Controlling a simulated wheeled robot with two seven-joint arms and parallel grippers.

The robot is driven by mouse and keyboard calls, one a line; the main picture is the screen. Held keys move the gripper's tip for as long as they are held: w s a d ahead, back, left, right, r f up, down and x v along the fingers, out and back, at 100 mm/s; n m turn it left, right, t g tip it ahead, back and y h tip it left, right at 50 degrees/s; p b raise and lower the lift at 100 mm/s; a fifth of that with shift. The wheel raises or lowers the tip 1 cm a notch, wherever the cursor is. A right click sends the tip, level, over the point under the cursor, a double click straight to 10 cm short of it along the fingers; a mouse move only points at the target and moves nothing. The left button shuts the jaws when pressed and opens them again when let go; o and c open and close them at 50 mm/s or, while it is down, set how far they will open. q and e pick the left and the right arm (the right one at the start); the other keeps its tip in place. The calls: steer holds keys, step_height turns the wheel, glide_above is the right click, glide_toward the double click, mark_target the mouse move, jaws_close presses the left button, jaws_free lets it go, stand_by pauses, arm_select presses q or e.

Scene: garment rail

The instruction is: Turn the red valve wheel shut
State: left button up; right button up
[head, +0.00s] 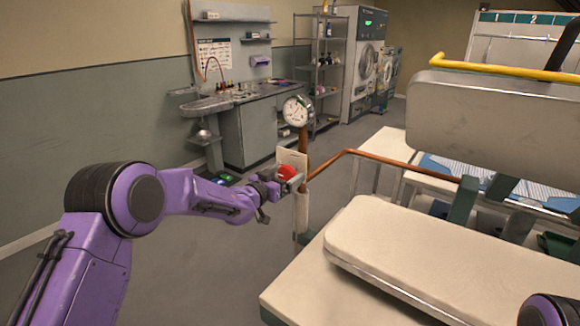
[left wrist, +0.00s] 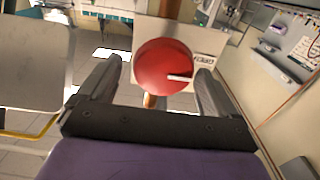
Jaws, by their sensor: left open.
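The red valve wheel (head: 287,172) is mounted on a pale plate by the copper pipe, below a round pressure gauge (head: 297,110). In the left wrist view the wheel (left wrist: 160,68) shows face-on as a red disc with a pale handle or pointer bar (left wrist: 180,78) on its right side. My left gripper (head: 281,184) is at the wheel. In the left wrist view its two open fingers (left wrist: 158,80) stand to either side of the wheel, with a gap visible on each side. Whether they touch it is not clear. My right gripper is not in view.
The copper pipe (head: 390,162) runs right from the valve. A padded pressing board (head: 430,262) and its raised upper plate (head: 490,110) fill the right side. A sink counter (head: 260,130), metal shelf (head: 320,75) and washing machines (head: 365,60) stand behind.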

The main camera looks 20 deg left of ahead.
mark_target(285, 175)
arm_select(q)
steer(key=x, duration=0.3)
steer(key=shift+w+f+p, duration=0.15)
steer(key=shift+p, duration=0.15)
steer(key=shift+a, duration=0.1)
